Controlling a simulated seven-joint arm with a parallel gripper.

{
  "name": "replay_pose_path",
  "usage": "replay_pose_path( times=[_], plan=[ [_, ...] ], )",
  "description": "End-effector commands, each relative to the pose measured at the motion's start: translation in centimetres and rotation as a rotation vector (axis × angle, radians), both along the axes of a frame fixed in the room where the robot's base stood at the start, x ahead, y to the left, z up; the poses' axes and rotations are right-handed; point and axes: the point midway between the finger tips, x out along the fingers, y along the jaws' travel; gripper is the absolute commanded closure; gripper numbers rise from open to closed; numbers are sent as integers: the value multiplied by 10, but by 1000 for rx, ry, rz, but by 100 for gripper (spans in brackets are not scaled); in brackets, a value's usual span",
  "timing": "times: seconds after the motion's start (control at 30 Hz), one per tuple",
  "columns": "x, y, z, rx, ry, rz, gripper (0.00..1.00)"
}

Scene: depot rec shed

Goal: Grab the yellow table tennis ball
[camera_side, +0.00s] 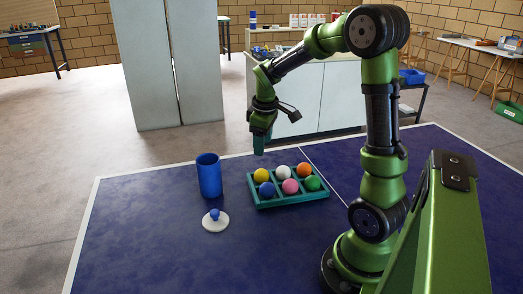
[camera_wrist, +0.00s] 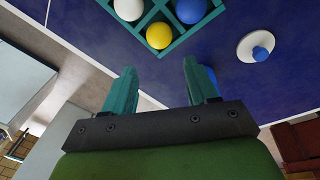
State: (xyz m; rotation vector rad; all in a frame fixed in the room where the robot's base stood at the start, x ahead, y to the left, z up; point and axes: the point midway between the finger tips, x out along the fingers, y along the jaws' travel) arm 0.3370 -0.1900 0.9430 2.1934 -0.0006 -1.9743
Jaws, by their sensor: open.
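The yellow table tennis ball (camera_side: 261,175) sits in the back left compartment of a teal divided tray (camera_side: 262,203). In the wrist view the yellow ball (camera_wrist: 160,36) lies in a corner compartment of the tray (camera_wrist: 183,37), beyond the fingertips. My gripper (camera_side: 260,146) is above and behind the tray's back left corner, pointing down, apart from the ball. In the wrist view my gripper (camera_wrist: 160,75) has its two teal fingers apart with nothing between them.
White (camera_side: 283,172), orange (camera_side: 304,170), blue (camera_side: 267,189), pink (camera_side: 290,187) and green (camera_side: 312,183) balls fill the other compartments. A blue cup (camera_side: 209,176) and a white lid (camera_side: 215,221) with a blue knob stand left of the tray. The blue table (camera_side: 140,220) is clear further left.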

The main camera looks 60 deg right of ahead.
Motion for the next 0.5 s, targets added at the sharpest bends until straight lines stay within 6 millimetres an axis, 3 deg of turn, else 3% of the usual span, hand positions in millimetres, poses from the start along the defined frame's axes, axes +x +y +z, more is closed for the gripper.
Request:
replay_pose_path(
  times=[0.2, 0.5],
  plan=[
    [4, -5, -46, 4, 4, -3, 42],
    [8, -9, -72, 2, 0, -4, 42]
  ],
)
